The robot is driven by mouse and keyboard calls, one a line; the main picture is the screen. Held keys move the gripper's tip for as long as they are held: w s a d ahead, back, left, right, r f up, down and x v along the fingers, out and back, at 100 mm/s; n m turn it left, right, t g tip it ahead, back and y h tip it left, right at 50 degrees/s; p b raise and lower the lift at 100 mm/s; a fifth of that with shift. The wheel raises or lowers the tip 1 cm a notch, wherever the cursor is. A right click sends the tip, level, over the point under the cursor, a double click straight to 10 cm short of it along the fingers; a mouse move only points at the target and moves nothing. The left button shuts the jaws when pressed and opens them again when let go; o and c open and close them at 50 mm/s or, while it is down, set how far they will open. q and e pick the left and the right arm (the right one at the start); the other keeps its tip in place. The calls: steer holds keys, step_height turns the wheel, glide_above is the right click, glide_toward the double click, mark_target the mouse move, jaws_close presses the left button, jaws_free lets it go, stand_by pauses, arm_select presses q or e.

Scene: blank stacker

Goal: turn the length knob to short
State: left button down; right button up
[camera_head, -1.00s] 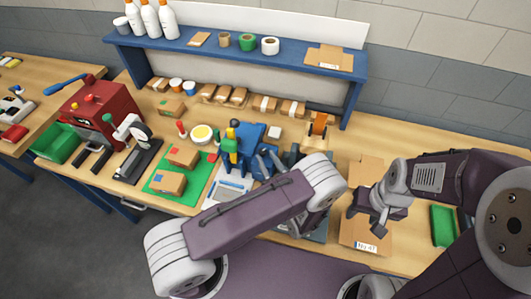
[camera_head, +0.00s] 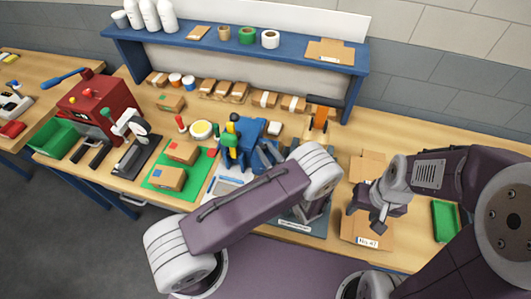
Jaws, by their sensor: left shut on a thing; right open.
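The length knob cannot be made out. My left arm (camera_head: 245,212) crosses the front of the bench and covers much of the grey-green machine (camera_head: 312,229), which has a small label on its front edge. My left gripper is hidden behind this arm, so what it holds does not show. My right gripper (camera_head: 378,222) is open and empty above a flat cardboard piece (camera_head: 352,240) right of the machine. A blue device (camera_head: 250,130) with a dark and yellow top stands left of the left arm's raised joint.
A green mat (camera_head: 160,190) with small boxes lies left of the blue device. A red press (camera_head: 90,105) stands further left. An orange and black item (camera_head: 321,118) stands behind the machine. A blue shelf (camera_head: 200,46) runs along the back. Bare wood lies at the back right (camera_head: 420,130).

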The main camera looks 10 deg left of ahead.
arm_select(q)
steer(key=n+g+y+b, duration=0.2)
steer(key=g+b, duration=0.1)
steer(key=b, duration=0.1)
steer(key=shift+w+d+f+n+y, duration=0.2)
steer(key=shift+w+f+n+y, duration=0.1)
steer(key=shift+n+y, duration=0.1)
steer(key=shift+r+n+g+y+b, duration=0.1)
steer(key=shift+n+g+y+b, duration=0.5)
steer(key=shift+g+b, duration=0.4)
arm_select(e)
step_height(320, 180, down, 7)
steer(key=shift+r, duration=0.1)
arm_select(q)
steer(key=shift+w+r+n+g+b, duration=0.1)
steer(key=shift+r+n+g+b, duration=0.05)
steer(key=shift+n+g+b, duration=0.2)
arm_select(e)
steer(key=shift+f, duration=0.35)
arm_select(q)
steer(key=c, duration=1.5)
jaws_free()
steer(key=shift+o, duration=0.2)
steer(key=shift+d, duration=0.15)
arm_select(e)
steer(key=shift+d, duration=0.1)
